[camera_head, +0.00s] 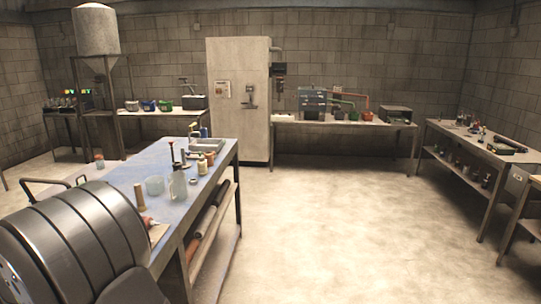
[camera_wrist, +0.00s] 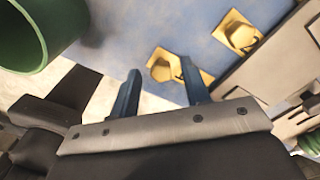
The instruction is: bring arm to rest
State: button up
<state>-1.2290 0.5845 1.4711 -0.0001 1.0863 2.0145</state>
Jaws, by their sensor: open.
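My gripper (camera_wrist: 160,72) shows in the wrist view, its two dark blue fingers apart with nothing between them. Past the fingertips lie a blue surface (camera_wrist: 140,28) and a pale area beside it. Two yellow pieces (camera_wrist: 239,32) with dark marks lie on the blue surface, one partly behind the right finger. A green round container or tube (camera_wrist: 22,35) is close at the top left, apart from the fingers. I cannot make out my gripper in the head view, so its place in the room is unclear.
A blue-topped workbench (camera_head: 113,178) carries jars, bottles and small tools. A tall pale cabinet (camera_head: 238,103) stands behind it. A back bench (camera_head: 392,126) and right bench (camera_head: 462,137) hold equipment. The middle floor (camera_head: 330,215) is clear.

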jog(key=shift+s+r, duration=0.1)
jog(key=shift+r, duration=0.45)
notch_tip(320, 180, up, 16)
jog(key=f, duration=1.7)
jog(key=shift+w+f, duration=0.2)
jog(key=w, duration=0.2)
jog(key=w+r, duration=0.1)
jog(key=w, duration=0.1)
jog(key=shift+w, duration=0.4)
notch_tip(320, 180, up, 18)
jog(key=n, duration=0.8)
jog(key=shift+s+n, duration=0.15)
jog(key=shift+n, duration=0.25)
jog(key=shift+f, duration=0.1)
